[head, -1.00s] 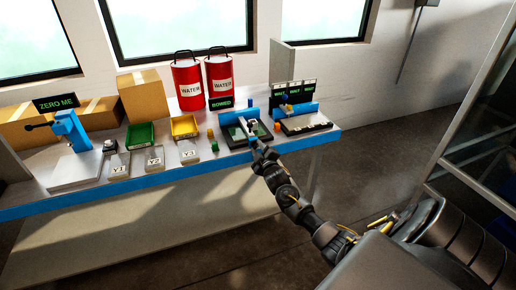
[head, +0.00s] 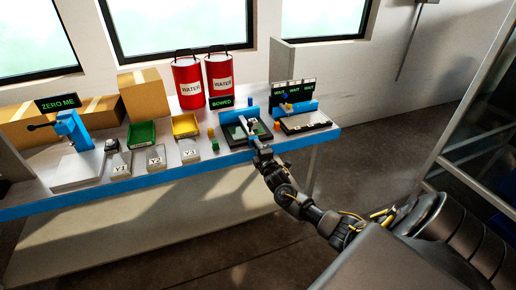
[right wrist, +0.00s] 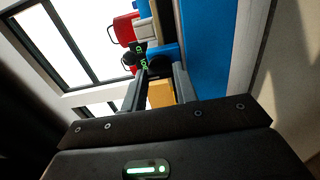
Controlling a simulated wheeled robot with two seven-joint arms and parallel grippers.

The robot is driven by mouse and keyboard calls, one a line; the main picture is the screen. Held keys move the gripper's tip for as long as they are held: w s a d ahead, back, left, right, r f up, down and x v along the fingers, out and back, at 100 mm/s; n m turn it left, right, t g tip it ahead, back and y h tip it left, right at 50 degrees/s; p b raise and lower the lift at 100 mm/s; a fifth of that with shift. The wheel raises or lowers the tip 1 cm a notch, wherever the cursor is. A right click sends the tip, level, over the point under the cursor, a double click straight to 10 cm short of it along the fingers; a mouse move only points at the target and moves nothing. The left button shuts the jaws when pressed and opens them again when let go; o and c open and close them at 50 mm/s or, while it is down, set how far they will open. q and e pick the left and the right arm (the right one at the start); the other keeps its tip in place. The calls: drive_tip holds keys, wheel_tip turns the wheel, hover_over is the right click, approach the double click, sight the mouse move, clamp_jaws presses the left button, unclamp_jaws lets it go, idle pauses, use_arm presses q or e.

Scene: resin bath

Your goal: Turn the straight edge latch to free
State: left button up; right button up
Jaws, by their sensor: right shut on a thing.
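The station with the BOWED sign (head: 221,103) has a dark-framed tray (head: 232,135) with a green and pale surface and a blue rail behind it. My right gripper (head: 259,148) is at the front edge of this tray, low over the bench edge. It is shut on a small part there, which I take to be the straight edge latch; the gripper hides most of it. My left gripper is out of view.
A similar station (head: 305,122) with WAIT signs stands close to the right. The floor before the bench is clear.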

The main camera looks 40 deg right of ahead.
idle(0.4)
drive_tip(key=o, duration=1)
drive_tip(key=v, duration=1)
drive_tip(key=shift+s+a+b, duration=0.15)
drive_tip(key=shift+s+b, duration=0.2)
drive_tip(key=shift+b, duration=0.05)
